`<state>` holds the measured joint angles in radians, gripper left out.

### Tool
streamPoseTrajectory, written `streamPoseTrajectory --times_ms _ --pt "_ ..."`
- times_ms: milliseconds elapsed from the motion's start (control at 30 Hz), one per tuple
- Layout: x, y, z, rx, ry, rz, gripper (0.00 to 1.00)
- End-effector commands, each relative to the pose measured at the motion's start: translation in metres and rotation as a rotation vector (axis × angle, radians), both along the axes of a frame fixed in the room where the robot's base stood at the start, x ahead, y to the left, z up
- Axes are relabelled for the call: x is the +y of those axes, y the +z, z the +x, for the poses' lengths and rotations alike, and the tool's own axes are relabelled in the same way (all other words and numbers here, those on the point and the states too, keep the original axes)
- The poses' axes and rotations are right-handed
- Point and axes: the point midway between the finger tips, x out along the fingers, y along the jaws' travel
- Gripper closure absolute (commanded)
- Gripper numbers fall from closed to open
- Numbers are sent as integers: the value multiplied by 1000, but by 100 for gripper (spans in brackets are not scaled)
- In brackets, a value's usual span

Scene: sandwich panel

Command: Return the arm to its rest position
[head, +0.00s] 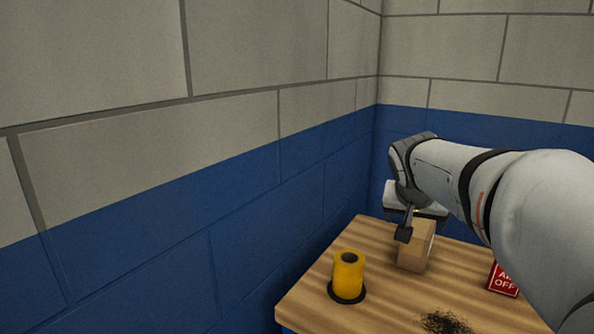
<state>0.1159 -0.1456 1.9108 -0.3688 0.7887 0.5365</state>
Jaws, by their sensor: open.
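My arm (465,178) reaches in from the right edge over a wooden table. My gripper (409,226) is at its end, pointing down at a cardboard box (416,246) that stands on the table. The jaws are open. One dark finger shows in front of the box's upper left side; the other finger is hidden. I cannot tell whether the finger touches the box.
The wooden table (385,311) sits in the corner of a blue and grey block wall (200,215). A yellow roll (348,272) stands on a dark round base left of the box. A red sign (503,280) and a dark scribbly patch (446,322) are to the right and front.

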Motion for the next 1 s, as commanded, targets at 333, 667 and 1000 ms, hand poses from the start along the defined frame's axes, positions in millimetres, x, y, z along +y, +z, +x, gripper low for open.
streamPoseTrajectory --times_ms 333,667,1000 --pt "55 53 -98 219 214 60 17" --pt "95 76 -186 382 410 125 17" --pt "105 73 -214 428 472 148 17"
